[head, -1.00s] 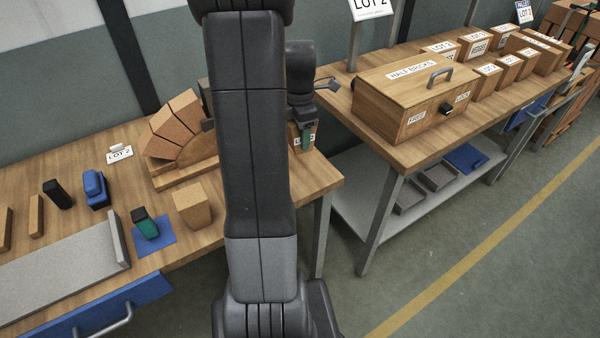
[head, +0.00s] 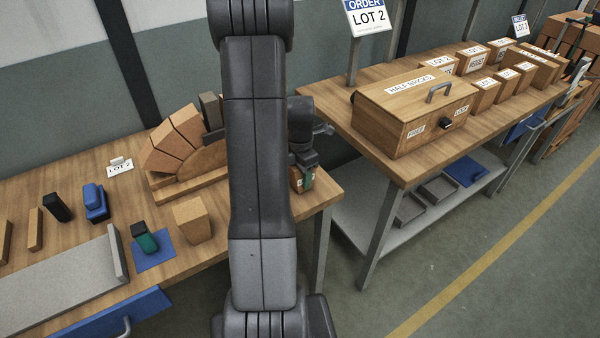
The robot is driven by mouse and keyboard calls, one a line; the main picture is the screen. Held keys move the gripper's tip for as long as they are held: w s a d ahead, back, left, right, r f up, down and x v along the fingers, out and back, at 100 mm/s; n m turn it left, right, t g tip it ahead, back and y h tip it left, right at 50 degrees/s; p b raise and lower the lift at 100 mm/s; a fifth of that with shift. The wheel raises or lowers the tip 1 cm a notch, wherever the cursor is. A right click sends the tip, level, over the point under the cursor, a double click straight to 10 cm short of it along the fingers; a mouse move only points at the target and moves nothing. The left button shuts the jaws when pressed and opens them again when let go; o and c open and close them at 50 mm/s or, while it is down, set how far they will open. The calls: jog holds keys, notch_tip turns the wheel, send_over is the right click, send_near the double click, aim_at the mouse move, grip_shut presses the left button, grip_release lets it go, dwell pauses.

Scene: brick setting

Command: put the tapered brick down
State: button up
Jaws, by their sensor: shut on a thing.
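My gripper (head: 303,172) is low over the right end of the left bench (head: 262,222), pointing down and partly behind my arm. It is shut on the tapered brick (head: 296,183), a small orange-brown piece of which only a part shows. A white label and a dark green patch show at the brick; I cannot tell what they belong to. The brick's underside is close to the bench top; I cannot tell whether it touches.
Left of my arm are an arch of bricks (head: 174,142) on a wooden form, a tan block (head: 192,220), a blue mat (head: 155,252) with a green-black item, and a LOT 2 card (head: 120,167). A wooden HALF BRICKS chest (head: 415,105) stands on the right bench.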

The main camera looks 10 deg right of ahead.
jog(key=shift+f, duration=0.1)
jog(key=shift+f, duration=0.15)
jog(key=o, duration=1.2)
jog(key=shift+c, duration=0.2)
notch_tip(320, 180, up, 12)
jog(key=shift+r, duration=0.2)
